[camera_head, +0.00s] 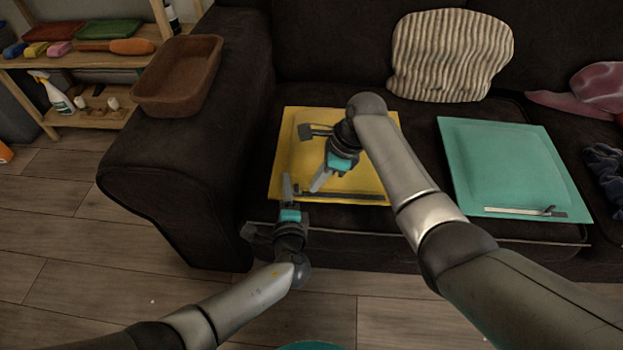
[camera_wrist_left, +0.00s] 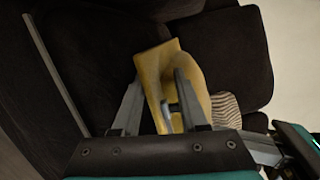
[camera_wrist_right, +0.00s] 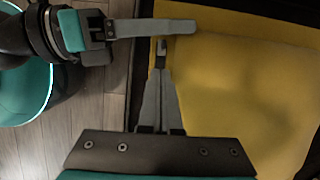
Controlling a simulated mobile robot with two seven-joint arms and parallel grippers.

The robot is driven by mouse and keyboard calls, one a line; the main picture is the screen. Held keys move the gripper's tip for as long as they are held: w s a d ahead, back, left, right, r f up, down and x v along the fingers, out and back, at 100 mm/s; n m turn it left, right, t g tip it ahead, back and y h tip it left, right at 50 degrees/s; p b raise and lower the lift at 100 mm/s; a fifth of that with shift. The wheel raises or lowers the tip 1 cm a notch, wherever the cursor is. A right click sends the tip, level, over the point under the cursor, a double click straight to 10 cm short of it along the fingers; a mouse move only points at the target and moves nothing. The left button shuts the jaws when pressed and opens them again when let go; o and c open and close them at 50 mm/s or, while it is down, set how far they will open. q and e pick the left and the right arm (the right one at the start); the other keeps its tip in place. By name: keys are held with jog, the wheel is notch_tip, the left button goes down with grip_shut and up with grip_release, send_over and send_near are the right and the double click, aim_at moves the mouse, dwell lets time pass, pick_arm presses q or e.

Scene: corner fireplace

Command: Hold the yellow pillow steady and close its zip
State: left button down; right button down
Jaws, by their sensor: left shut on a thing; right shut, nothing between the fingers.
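The yellow pillow (camera_head: 360,160) lies on the dark sofa seat. Its dark zip strip (camera_head: 360,196) runs along the front edge. My left gripper (camera_head: 287,182) is shut on the pillow's front left corner area; in the left wrist view the yellow cloth (camera_wrist_left: 158,65) shows between and beyond its fingers. My right gripper (camera_head: 320,181) is shut and empty, pointing down at the front edge, just right of the left gripper. In the right wrist view its closed fingers (camera_wrist_right: 161,75) are close to the left gripper's finger (camera_wrist_right: 165,27). I cannot make out the zip's slider clearly.
A teal pillow (camera_head: 505,165) with a pale zip lies to the right. A striped cushion (camera_head: 450,55) leans on the backrest. A brown basket (camera_head: 178,75) sits on the sofa arm. A shelf (camera_head: 95,60) stands at left. The floor in front is clear except a teal container (camera_wrist_right: 25,90).

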pick_arm(q)
jog(key=shift+s+f, duration=0.1)
jog(key=shift+f, duration=0.1)
pick_arm(e)
jog(key=shift+a, duration=0.65)
pick_arm(q)
jog(key=shift+d, duration=0.1)
